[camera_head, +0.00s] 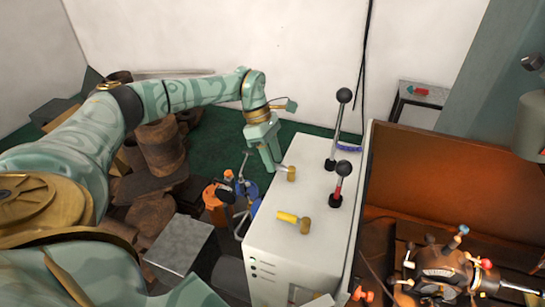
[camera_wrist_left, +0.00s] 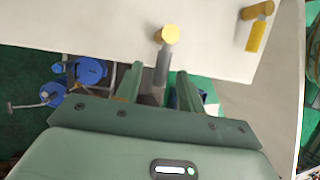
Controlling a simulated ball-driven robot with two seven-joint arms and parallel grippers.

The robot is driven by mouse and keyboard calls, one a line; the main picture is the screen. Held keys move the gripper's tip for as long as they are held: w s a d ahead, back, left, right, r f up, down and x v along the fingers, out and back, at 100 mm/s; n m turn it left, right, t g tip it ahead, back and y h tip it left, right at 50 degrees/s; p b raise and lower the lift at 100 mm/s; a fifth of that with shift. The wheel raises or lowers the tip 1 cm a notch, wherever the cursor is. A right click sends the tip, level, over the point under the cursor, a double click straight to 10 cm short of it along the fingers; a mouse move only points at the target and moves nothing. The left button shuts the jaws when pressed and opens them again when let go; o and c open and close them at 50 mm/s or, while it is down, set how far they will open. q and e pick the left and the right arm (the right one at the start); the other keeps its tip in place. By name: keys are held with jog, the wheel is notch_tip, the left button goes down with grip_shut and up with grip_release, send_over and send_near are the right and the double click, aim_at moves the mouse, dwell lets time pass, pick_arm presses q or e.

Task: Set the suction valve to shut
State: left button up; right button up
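Two small valves with brass-yellow bodies stand on top of the white cabinet (camera_head: 290,250). The far valve (camera_head: 291,174) has a grey lever pointing left towards my gripper; it also shows in the left wrist view (camera_wrist_left: 168,35). The near valve (camera_head: 304,226) has a yellow lever, also pointing left; it shows at the upper right of the left wrist view (camera_wrist_left: 256,22). I cannot read which is the suction valve. My left gripper (camera_head: 270,160) is open at the cabinet's left edge. Its fingers (camera_wrist_left: 160,87) stand on either side of the grey lever, with gaps visible. My right gripper is not in view.
Two tall levers with black knobs (camera_head: 344,96) (camera_head: 343,168) rise from the cabinet right of the valves. Blue and orange pump-like parts (camera_head: 215,205) stand left of it. Brown machinery (camera_head: 445,270) lies to the right. The cabinet's front top is clear.

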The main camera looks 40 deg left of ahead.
pick_arm(q)
jog(key=shift+a+r, duration=0.1)
jog(key=shift+r, duration=0.05)
jog(key=b+v, duration=0.1)
jog(key=v, duration=1.5)
